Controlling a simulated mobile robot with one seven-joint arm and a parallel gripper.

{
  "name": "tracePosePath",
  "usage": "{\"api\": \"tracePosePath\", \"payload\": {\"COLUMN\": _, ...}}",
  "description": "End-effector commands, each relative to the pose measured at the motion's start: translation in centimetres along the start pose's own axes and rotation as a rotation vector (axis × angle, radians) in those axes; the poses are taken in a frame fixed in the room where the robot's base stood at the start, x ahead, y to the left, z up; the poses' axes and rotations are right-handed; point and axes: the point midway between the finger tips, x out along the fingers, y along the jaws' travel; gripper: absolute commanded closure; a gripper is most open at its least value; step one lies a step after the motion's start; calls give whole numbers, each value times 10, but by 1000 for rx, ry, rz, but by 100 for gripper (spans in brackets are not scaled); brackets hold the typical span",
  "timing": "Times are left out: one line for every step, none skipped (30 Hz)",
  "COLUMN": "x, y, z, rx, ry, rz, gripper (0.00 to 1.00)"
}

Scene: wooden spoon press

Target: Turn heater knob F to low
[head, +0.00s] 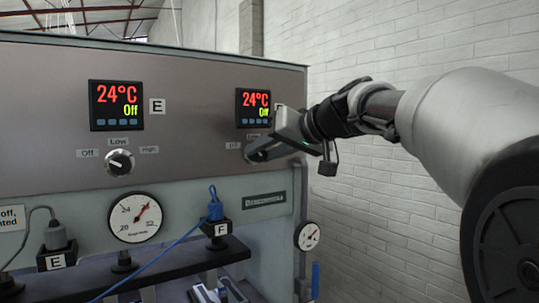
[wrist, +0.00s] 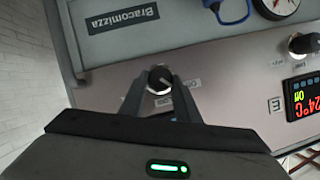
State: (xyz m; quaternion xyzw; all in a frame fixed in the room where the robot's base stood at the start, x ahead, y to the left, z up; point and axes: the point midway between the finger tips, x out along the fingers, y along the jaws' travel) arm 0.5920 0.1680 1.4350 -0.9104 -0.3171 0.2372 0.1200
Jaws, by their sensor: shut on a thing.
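Heater knob F is a round dark knob on the grey panel under the right-hand display. In the wrist view, knob F (wrist: 160,79) sits between my two fingertips, with its face visible; its pointer direction is too small to read surely. In the head view my gripper (head: 252,154) reaches in from the right and hides the knob and most of its labels. My gripper is shut on the knob. The display F (head: 253,108) above it reads 24°C and Off.
Knob E (head: 120,162) and its display (head: 116,105), also reading 24°C Off, are to the left. A dial gauge (head: 134,217), a blue cable (head: 215,203) and a plug block F (head: 216,230) are below. A white brick wall (head: 400,60) stands behind.

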Motion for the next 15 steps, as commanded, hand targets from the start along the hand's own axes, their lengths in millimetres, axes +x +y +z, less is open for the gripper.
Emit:
{"api": "tracePosePath", "payload": {"x": 0, "y": 4, "z": 2, "rx": 42, "ry": 0, "rz": -13, "gripper": 93}}
{"api": "tracePosePath", "payload": {"x": 0, "y": 4, "z": 1, "rx": 68, "ry": 1, "rz": -24, "gripper": 93}}
{"api": "tracePosePath", "payload": {"x": 0, "y": 4, "z": 1, "rx": 103, "ry": 1, "rz": -40, "gripper": 93}}
{"api": "tracePosePath", "payload": {"x": 0, "y": 5, "z": 1, "rx": 129, "ry": 1, "rz": -50, "gripper": 93}}
{"api": "tracePosePath", "payload": {"x": 0, "y": 5, "z": 1, "rx": 157, "ry": 1, "rz": -61, "gripper": 93}}
{"api": "tracePosePath", "payload": {"x": 0, "y": 6, "z": 2, "rx": 191, "ry": 0, "rz": -75, "gripper": 93}}
{"api": "tracePosePath", "payload": {"x": 1, "y": 6, "z": 2, "rx": 218, "ry": 0, "rz": -87, "gripper": 93}}
{"api": "tracePosePath", "payload": {"x": 1, "y": 6, "z": 2, "rx": 244, "ry": 0, "rz": -97, "gripper": 93}}
{"api": "tracePosePath", "payload": {"x": 0, "y": 6, "z": 2, "rx": 279, "ry": 0, "rz": -112, "gripper": 93}}
{"api": "tracePosePath", "payload": {"x": 0, "y": 6, "z": 2, "rx": 304, "ry": 0, "rz": -123, "gripper": 93}}
{"api": "tracePosePath", "payload": {"x": 0, "y": 7, "z": 2, "rx": 329, "ry": 1, "rz": -133, "gripper": 93}}
{"api": "tracePosePath", "payload": {"x": 1, "y": 7, "z": 2, "rx": 361, "ry": 0, "rz": -147, "gripper": 93}}
{"api": "tracePosePath", "payload": {"x": 0, "y": 7, "z": 2, "rx": 385, "ry": 1, "rz": -157, "gripper": 93}}
{"api": "tracePosePath", "payload": {"x": 1, "y": 8, "z": 3, "rx": 408, "ry": 1, "rz": -166, "gripper": 93}}
{"api": "tracePosePath", "payload": {"x": 1, "y": 7, "z": 3, "rx": 437, "ry": 1, "rz": -179, "gripper": 93}}
